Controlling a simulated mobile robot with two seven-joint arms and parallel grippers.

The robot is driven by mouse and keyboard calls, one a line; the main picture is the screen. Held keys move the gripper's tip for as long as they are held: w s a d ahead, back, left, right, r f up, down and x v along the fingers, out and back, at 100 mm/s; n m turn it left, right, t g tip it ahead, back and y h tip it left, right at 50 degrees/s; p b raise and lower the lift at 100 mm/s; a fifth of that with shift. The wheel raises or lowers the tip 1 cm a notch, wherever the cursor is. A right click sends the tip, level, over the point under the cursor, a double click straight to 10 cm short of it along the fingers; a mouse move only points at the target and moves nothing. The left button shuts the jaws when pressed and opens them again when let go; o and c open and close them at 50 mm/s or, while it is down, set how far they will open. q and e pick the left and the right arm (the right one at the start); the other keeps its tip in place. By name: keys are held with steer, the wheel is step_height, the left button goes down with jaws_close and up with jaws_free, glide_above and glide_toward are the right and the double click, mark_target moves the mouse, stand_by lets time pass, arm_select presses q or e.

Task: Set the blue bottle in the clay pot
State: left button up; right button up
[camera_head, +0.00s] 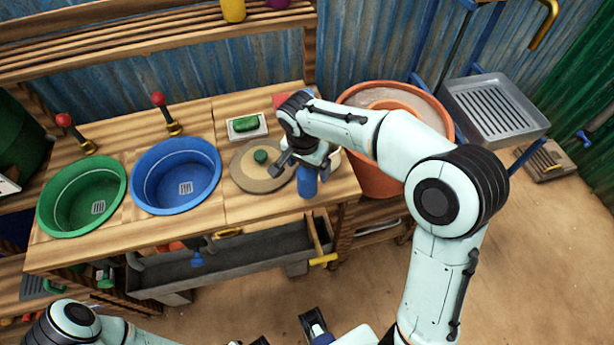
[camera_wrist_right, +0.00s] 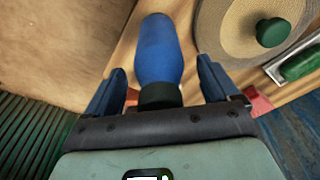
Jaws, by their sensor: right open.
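The blue bottle (camera_head: 307,182) stands near the front right edge of the wooden counter, partly hidden by my right gripper (camera_head: 303,166) above it. In the right wrist view the bottle (camera_wrist_right: 160,48) has a dark cap and lies between the fingers of my open right gripper (camera_wrist_right: 162,88); gaps show on both sides. The clay pot (camera_head: 374,184), large and orange, stands on the right beside the counter, partly hidden by my right arm. What seems to be part of my left gripper (camera_head: 314,325) shows at the bottom edge; its jaws are not clear.
A round board (camera_head: 246,178) with a green knob lies left of the bottle. A soap dish (camera_head: 247,127) is behind it. Blue (camera_head: 177,176) and green (camera_head: 82,196) basins sit farther left. A grey tray (camera_head: 495,107) stands right of the pot.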

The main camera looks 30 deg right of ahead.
steer(key=shift+r, duration=0.1)
jaws_close()
